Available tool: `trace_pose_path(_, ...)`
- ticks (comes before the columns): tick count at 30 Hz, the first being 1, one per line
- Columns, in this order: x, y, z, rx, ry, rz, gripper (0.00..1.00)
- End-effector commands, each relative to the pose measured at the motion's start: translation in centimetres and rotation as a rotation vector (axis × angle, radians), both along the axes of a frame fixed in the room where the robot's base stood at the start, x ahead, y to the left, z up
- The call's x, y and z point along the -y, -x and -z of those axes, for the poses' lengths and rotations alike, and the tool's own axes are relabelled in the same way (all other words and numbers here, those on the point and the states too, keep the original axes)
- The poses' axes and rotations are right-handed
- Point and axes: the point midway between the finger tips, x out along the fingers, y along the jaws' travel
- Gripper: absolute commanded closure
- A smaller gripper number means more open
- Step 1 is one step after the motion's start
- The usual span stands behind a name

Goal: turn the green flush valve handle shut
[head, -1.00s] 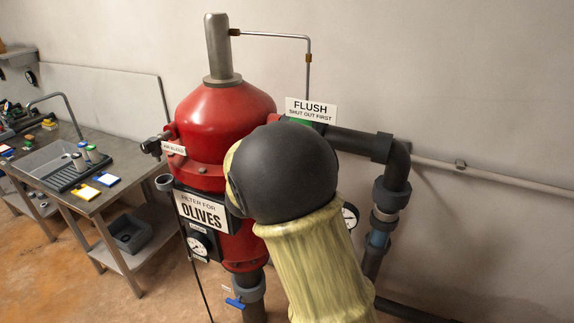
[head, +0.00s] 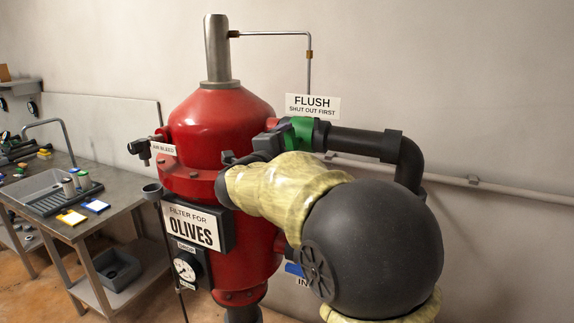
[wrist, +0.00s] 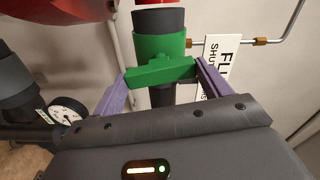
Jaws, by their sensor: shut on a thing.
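The green flush valve (head: 300,131) sits on the dark pipe right of the red filter tank, under the FLUSH sign. The wrist view shows its green body (wrist: 162,46) and its green bar handle (wrist: 160,71), which lies across the line of the dark pipe. My gripper (wrist: 161,76) is shut on the handle, with one purple finger at each end of the bar. In the head view my arm comes from the lower right, and my wrist and forearm hide the handle and the fingertips.
The red filter tank (head: 222,130) stands close beside my gripper. A FLUSH sign (head: 313,106) hangs above the valve. A dark elbow pipe (head: 408,160) runs down at the right. A gauge (wrist: 68,111) shows left in the wrist view. A metal workbench (head: 110,195) stands at the left.

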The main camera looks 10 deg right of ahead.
Motion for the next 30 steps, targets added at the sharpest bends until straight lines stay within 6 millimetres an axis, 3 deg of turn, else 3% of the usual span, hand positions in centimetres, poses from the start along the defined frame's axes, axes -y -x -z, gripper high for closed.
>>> trace_pose_path(9,0.01,0.01,0.34,0.091,-0.130,0.001,0.46)
trace_pose_path(25,-0.02,-0.01,0.16,0.109,-0.157,0.001,0.46)
trace_pose_path(26,-0.02,-0.01,0.16,0.109,-0.157,0.001,0.20)
trace_pose_path(28,-0.03,-0.01,0.15,0.108,-0.156,0.001,0.06)
trace_pose_path(30,-0.03,-0.01,0.13,0.109,-0.155,0.000,0.02)
